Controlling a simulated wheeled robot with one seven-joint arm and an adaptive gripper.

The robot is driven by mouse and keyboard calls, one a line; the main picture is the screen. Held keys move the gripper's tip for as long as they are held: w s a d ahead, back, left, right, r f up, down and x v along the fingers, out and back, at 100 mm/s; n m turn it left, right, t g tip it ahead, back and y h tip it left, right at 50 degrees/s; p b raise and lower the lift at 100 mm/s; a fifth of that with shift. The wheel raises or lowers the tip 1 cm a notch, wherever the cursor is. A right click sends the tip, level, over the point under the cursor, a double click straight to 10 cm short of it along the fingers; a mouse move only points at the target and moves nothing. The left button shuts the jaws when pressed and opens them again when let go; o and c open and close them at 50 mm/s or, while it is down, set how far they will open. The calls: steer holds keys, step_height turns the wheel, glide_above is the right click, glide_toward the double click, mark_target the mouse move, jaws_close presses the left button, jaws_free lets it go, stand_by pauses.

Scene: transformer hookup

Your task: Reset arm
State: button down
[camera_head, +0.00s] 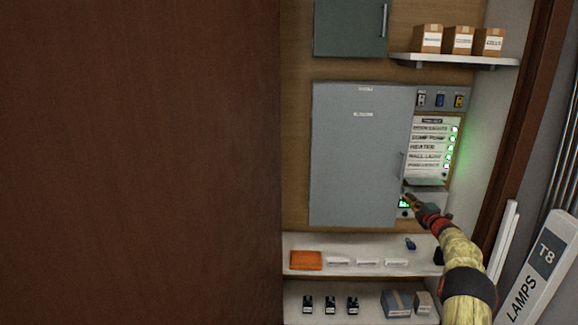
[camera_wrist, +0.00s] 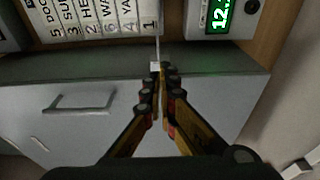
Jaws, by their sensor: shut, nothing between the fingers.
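My gripper (camera_head: 411,200) is at the end of my yellow arm, by the lower right edge of a large grey door (camera_head: 355,160) and beside a small green-lit display (camera_head: 404,204). In the wrist view my gripper (camera_wrist: 161,70) has its fingers together, with nothing seen held. Contact cannot be told. The door's bar handle (camera_wrist: 80,106) is apart from the fingers. The lit display (camera_wrist: 218,14) shows digits, partly cut off.
A label panel (camera_head: 430,150) with green lights is right of the door. An upper shelf (camera_head: 455,60) carries cartons. A brown panel (camera_head: 140,160) fills the left. A lamps box (camera_head: 540,270) stands right.

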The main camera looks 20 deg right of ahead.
steer(key=s+d+f+m+g+h, duration=0.2)
steer(key=s+d+f+m+g, duration=0.15)
steer(key=f, duration=0.35)
steer(key=s+d+f+m+g+h, duration=0.2)
steer(key=s+d+f+m, duration=0.1)
steer(key=f+m, duration=0.3)
steer(key=s+a+f+m+g, duration=0.3)
steer(key=s+a+m+g, duration=0.15)
steer(key=s, duration=0.35)
steer(key=s+a+r+y, duration=0.2)
steer(key=s+a+r, duration=0.5)
steer(key=s+a, duration=0.7)
steer(key=s+a+r+m+g+y, duration=0.1)
steer(key=s+a+r, duration=0.6)
steer(key=s+a, duration=0.8)
steer(key=s+a+r+m+g+y, duration=0.1)
steer(key=s+a+r+y, duration=0.2)
steer(key=a, duration=2.9)
steer(key=s+r, duration=0.5)
steer(key=s, duration=0.7)
steer(key=shift+s+y, duration=0.15)
steer(key=shift+y, duration=0.15)
